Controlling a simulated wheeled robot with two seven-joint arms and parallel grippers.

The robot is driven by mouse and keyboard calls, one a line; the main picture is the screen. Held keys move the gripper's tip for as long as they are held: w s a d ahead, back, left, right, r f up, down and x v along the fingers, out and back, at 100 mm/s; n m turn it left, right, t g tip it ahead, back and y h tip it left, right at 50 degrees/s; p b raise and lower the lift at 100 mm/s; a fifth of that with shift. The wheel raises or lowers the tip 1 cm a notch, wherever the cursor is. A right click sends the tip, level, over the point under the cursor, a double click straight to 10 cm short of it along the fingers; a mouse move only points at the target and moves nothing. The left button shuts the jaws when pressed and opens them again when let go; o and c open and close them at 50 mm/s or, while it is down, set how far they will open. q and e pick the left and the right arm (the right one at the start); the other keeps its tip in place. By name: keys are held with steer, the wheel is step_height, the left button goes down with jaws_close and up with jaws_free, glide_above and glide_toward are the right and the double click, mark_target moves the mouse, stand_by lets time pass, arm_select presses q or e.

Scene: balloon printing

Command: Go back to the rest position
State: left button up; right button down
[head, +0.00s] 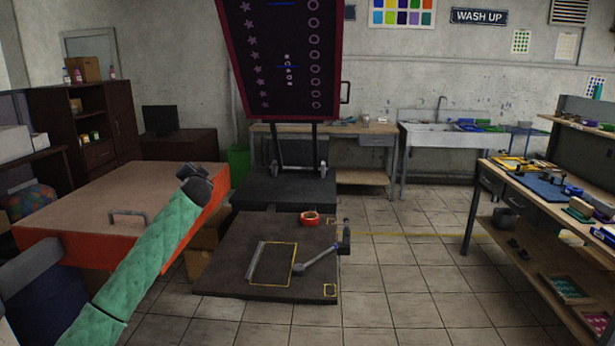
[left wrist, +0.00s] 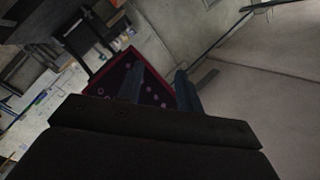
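My left arm, in a green sleeve, reaches up from the lower left in the head view. Its dark wrist end (head: 197,184) is over the right part of the orange-sided table. In the left wrist view the two fingers of my left gripper (left wrist: 159,90) stand apart with nothing between them. The dark screen with a maroon frame (head: 284,60) is tilted up behind the black press and bears stars and circles. It also shows beyond the fingers in the left wrist view (left wrist: 154,92). My right gripper is not in view.
The orange-sided table (head: 90,200) with a handle is at left. A cluttered workbench (head: 545,205) stands at right. Tiled floor (head: 420,280) between is clear.

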arm_select(q)
steer(key=s+d+f+n+g+h, duration=0.1)
steer(key=s+d+f+g+h, duration=0.3)
steer(key=s+f, duration=0.85)
steer(key=s+d+f+n+g, duration=0.15)
steer(key=s+d+f, duration=0.35)
steer(key=f, duration=1.5)
steer(key=s+d+f+g+h, duration=0.25)
steer(key=s+d+f, duration=0.25)
steer(key=s+f, duration=0.75)
steer(key=s+d+f+n+g, duration=0.1)
steer(key=s+f+g, duration=0.1)
steer(key=s+f, duration=0.8)
steer(key=s+d+f+g, duration=0.2)
steer(key=s+f, duration=0.6)
steer(key=f, duration=0.4)
steer(key=s+f+g, duration=0.1)
steer(key=s+f, duration=0.3)
steer(key=s, duration=0.4)
steer(key=s+d+f+g, duration=0.1)
steer(key=s+f, duration=0.3)
steer(key=s, duration=0.5)
steer(key=s+d+f+g, duration=0.1)
steer(key=s+f, duration=0.2)
steer(key=s, duration=0.6)
steer(key=shift+s+d+f+g, duration=0.2)
steer(key=shift+f+g, duration=0.1)
steer(key=shift+f, duration=0.1)
